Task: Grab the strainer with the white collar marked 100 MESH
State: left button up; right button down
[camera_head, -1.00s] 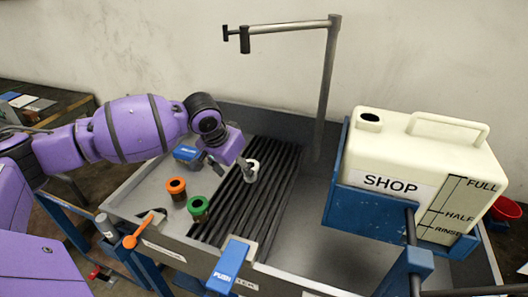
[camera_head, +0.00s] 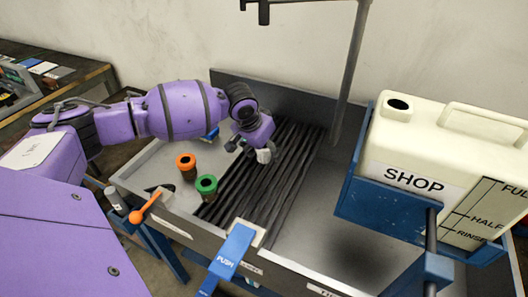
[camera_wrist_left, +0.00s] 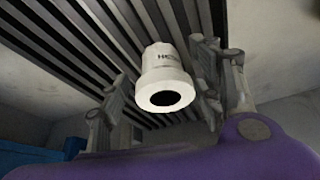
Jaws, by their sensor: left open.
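The white-collared strainer (camera_head: 264,155) stands on the black slatted rack in the basin. In the left wrist view the white strainer (camera_wrist_left: 164,78) sits between the two fingers, with a dark round opening and partly readable lettering; the number cannot be read. My left gripper (camera_head: 250,146) is at the strainer, and in the left wrist view its fingers (camera_wrist_left: 160,100) are spread on either side of it. The gripper is open. An orange-collared strainer (camera_head: 186,165) and a green-collared strainer (camera_head: 206,186) stand to the left. My right gripper is not in view.
The slatted rack (camera_head: 285,190) fills the middle of the grey basin (camera_head: 155,170). A cream SHOP tank (camera_head: 420,145) in a blue frame stands at right. A grey post (camera_head: 350,80) rises behind. An orange-handled lever (camera_head: 145,208) and blue PUSH pedal (camera_head: 231,255) are at the front edge.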

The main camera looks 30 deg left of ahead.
pick_arm(q)
jog(key=c, duration=1.2)
jog(key=shift+r, duration=0.1)
jog(key=shift+c, duration=0.4)
